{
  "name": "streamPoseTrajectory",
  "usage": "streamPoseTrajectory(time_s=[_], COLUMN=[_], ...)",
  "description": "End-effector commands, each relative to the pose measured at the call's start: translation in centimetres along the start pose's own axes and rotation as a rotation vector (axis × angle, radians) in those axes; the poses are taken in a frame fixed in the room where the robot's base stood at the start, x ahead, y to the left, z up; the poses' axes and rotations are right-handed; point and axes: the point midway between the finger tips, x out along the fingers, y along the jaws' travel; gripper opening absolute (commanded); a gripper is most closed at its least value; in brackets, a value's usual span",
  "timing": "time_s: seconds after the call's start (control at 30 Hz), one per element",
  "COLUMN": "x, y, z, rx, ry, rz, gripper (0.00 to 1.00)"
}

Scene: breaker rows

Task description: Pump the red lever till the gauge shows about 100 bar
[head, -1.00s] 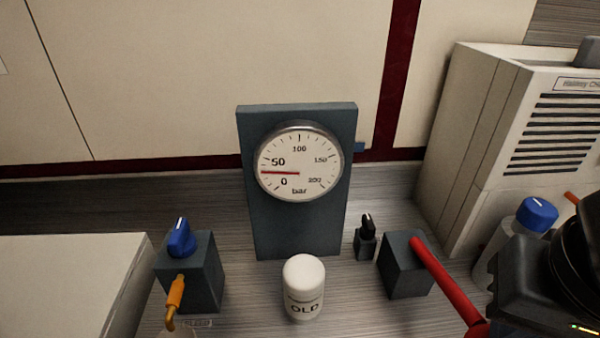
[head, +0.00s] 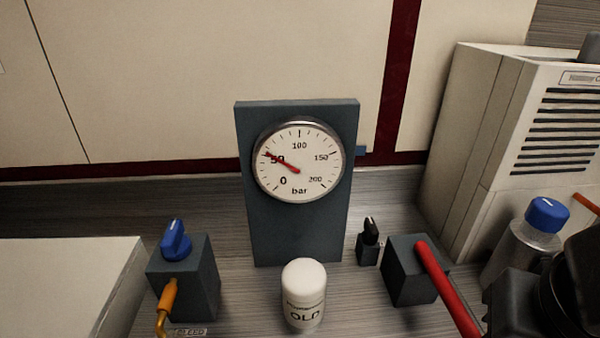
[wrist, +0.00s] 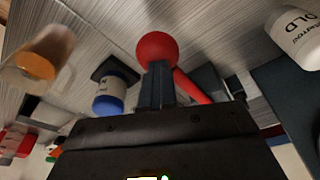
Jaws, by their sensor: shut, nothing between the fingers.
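The round gauge (head: 310,140) is on a blue-grey upright panel; its red needle points at about 50 bar. The red lever (head: 447,287) slopes from the dark pump block (head: 403,288) toward the lower right, and its end leaves the head view. In the wrist view the lever's round red knob (wrist: 157,47) is just past my fingertips, with the red rod (wrist: 193,88) behind them. My gripper (wrist: 157,70) is shut and empty, its tips at the knob; I cannot tell whether they touch it. In the head view the fingers are hidden; only a dark part of my arm shows.
A white-capped "OLD" container (head: 304,297) stands before the gauge. A block with a blue knob (head: 175,240) and orange-handled lever (head: 167,297) is at left. A small black switch (head: 369,240) is beside the pump block. A blue-capped bottle (head: 541,217) and vented cabinet (head: 560,140) are at right.

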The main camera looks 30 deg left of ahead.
Motion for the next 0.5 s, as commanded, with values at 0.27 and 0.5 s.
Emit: streamPoseTrajectory(time_s=[0.27, 0.5], x=[1.5, 2.5], y=[0.0, -0.1], z=[0.1, 0.4], rx=[0.003, 0.003], ry=[0.004, 0.003], rz=[-0.002, -0.003], gripper=[0.0, 0.0])
